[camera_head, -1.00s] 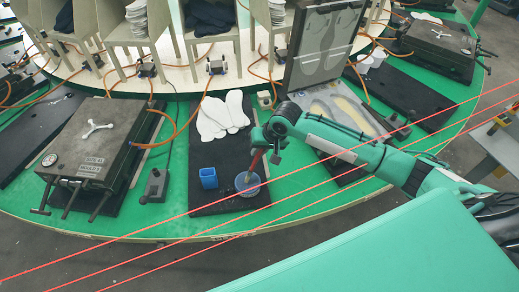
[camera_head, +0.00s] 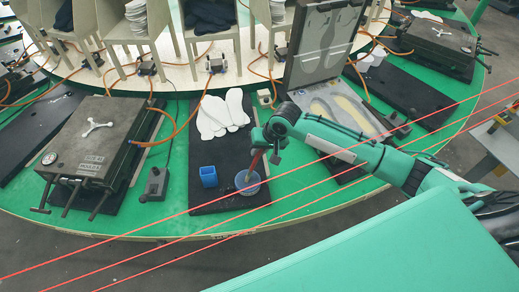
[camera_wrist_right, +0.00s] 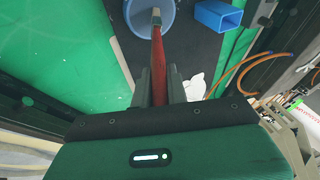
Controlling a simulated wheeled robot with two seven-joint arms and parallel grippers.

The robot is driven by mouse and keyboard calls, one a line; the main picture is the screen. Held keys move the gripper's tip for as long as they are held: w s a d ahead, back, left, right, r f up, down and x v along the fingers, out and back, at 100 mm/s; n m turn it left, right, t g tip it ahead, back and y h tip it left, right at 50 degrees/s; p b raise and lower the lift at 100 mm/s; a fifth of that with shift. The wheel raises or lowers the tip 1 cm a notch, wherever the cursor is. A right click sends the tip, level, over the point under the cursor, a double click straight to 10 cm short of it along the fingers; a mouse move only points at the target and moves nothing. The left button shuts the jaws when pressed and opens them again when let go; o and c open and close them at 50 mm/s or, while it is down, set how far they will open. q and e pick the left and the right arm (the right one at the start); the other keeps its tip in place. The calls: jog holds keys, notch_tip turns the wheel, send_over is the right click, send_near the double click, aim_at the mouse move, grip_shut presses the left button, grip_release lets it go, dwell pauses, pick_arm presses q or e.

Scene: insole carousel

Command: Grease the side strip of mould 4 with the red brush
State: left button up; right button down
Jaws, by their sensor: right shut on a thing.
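My right gripper (camera_head: 266,150) is shut on the red brush (camera_wrist_right: 158,62), which also shows in the head view (camera_head: 255,162). The pot shows at the top of the right wrist view (camera_wrist_right: 125,22). An open mould (camera_head: 325,45) stands with its lid raised behind my right arm, with insole shapes in its lower half (camera_head: 345,108). A closed mould (camera_head: 95,145) at the left has a label too small to read surely. My left gripper is not in view.
A square blue cup (camera_head: 208,176) stands left of the pot on the black mat (camera_head: 225,205). White insoles (camera_head: 222,112) lie behind them. Orange hoses (camera_head: 172,125) loop between the moulds. Red lines cross the foreground. Green table (camera_head: 130,215) is bare at the front left.

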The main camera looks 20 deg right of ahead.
jog(key=shift+f+p, duration=0.1)
jog(key=shift+p, duration=0.45)
dwell(1.7)
notch_tip(320, 180, up, 7)
jog(key=p, duration=0.8)
dwell(0.8)
